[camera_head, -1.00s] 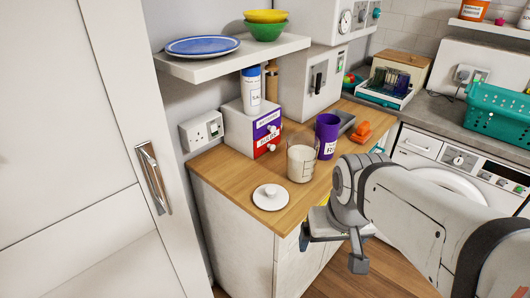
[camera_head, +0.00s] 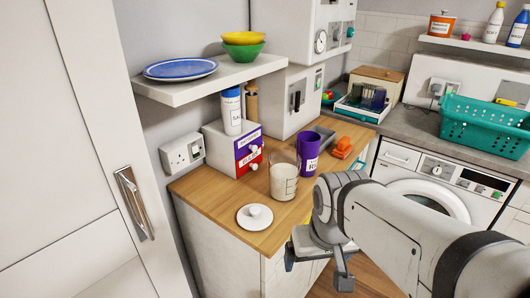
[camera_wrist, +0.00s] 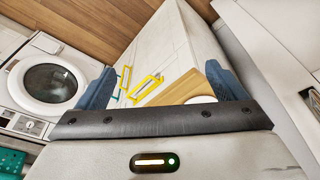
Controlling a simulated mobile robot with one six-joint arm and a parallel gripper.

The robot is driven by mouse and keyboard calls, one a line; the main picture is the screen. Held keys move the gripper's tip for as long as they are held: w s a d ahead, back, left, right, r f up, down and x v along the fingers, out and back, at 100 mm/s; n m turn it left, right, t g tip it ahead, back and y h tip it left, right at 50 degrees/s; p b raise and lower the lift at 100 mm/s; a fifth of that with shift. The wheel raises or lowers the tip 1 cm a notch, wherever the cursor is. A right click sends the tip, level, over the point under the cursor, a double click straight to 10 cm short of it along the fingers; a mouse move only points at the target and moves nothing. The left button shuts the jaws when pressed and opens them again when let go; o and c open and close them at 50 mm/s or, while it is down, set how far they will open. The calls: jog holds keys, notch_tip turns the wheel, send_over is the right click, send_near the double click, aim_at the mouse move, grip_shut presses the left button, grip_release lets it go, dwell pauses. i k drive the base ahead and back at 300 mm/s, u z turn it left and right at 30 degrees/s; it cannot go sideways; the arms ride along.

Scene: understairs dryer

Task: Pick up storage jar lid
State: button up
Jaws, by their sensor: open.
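The storage jar lid (camera_head: 254,217) is a white disc with a round knob, lying knob up on the near part of the wooden counter. The glass storage jar (camera_head: 283,180), open and partly filled with something pale, stands behind it to the right. My gripper (camera_head: 317,268) is open and empty, to the right of the lid and beyond the counter's front edge, apart from the lid. In the wrist view my gripper's blue-grey fingers (camera_wrist: 162,86) are spread wide. A white edge of the lid (camera_wrist: 200,99) shows on the counter there, mostly hidden by the gripper body.
A purple canister (camera_head: 308,154), an orange object (camera_head: 343,148) and a drawer box (camera_head: 233,148) stand farther back on the counter (camera_head: 212,196). A shelf with a blue plate (camera_head: 181,68) overhangs its left side. Yellow handles (camera_wrist: 146,88) stick out from the cabinet front.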

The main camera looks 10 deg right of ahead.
aim_at(254, 217)
jog(key=u, duration=2)
jog(key=k, duration=1.25)
jog(key=z, duration=1.5)
jog(key=i, duration=1.45)
